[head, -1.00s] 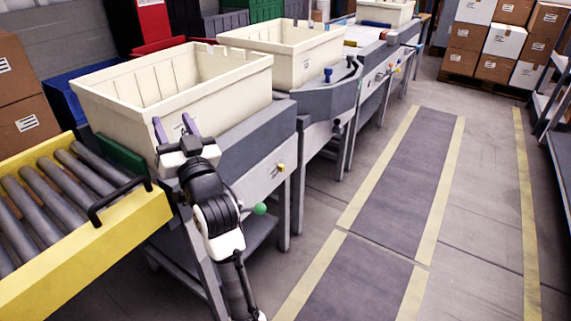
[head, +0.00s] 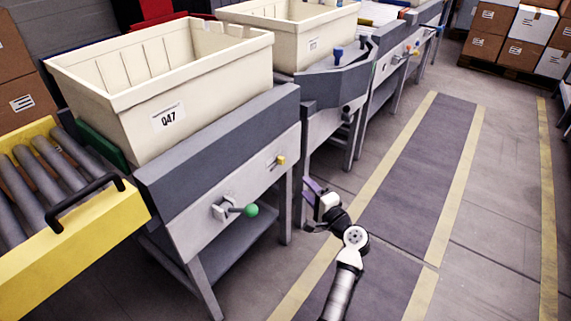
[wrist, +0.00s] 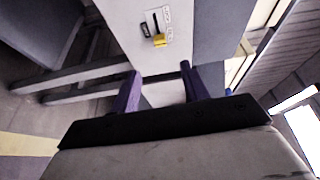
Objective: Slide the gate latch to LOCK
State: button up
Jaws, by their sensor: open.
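A small slider latch with a yellow knob (head: 281,160) sits on the grey front panel of the nearest station, close to its right end. In the wrist view the yellow knob (wrist: 159,41) is at the lower end of a short dark slot, with small labels beside it that I cannot read clearly. My gripper (head: 312,205) is in front of the station, to the right of and below the knob in the head view. In the wrist view its two purple fingers (wrist: 160,72) are apart and empty, and the knob shows beyond the gap between them, not touched.
A lever with a green ball (head: 250,210) sticks out of the same panel, left of the latch. A cream bin (head: 215,75) labelled Q47 stands on the station. A yellow roller conveyor (head: 90,240) is at the left. The marked floor lane (head: 420,170) at the right is clear.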

aim_at(283, 162)
jog(key=b+x, duration=0.3)
jog(key=x, duration=1)
jog(key=shift+w+a, duration=0.2)
jog(key=shift+w, duration=0.1)
grip_shut()
